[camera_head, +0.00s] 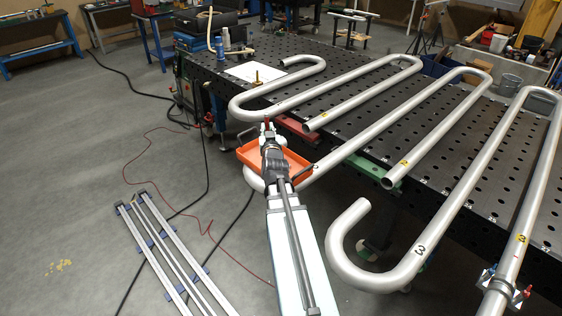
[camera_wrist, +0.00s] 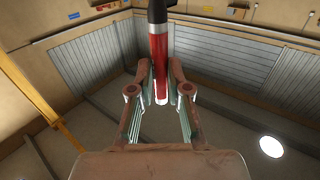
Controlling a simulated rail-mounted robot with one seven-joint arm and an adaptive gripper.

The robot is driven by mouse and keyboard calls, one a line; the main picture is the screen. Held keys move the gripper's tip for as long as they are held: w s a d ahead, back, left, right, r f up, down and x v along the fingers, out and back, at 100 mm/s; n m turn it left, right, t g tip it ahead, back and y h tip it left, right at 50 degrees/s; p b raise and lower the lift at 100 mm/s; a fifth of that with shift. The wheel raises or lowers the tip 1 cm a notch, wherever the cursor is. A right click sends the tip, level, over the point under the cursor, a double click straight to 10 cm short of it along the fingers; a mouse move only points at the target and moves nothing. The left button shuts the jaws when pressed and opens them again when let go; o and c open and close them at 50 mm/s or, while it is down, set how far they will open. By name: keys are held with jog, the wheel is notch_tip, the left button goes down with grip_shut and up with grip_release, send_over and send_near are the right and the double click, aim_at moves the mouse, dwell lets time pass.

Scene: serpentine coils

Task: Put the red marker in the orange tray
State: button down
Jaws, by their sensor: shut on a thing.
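The red marker (camera_wrist: 160,62) is between the fingers of my gripper (camera_wrist: 160,90) in the wrist view. The fingers are shut on it, and its dark end extends past the top edge of that view. In the head view my gripper (camera_head: 267,128) shows small, with a bit of red at its tip. The orange tray (camera_head: 248,156) is behind and around my arm in the head view, with dark handles at its sides. My arm hides the tray's middle. I cannot tell how high the gripper is above it.
A black perforated table (camera_head: 450,175) carries several bent silver pipes (camera_head: 365,130) to the right of the tray, with pipe bends overhanging its near edge. Aluminium rails (camera_head: 160,245) lie on the floor at the left. A red cable and black cables cross the floor.

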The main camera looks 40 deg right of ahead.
notch_tip(320, 180, down, 13)
jog(key=b, duration=1)
jog(key=shift+a+r, duration=0.15)
jog(key=shift+r, duration=0.05)
jog(key=shift+f, duration=0.2)
jog(key=c, duration=1.1)
grip_release()
jog(key=shift+r, duration=0.1)
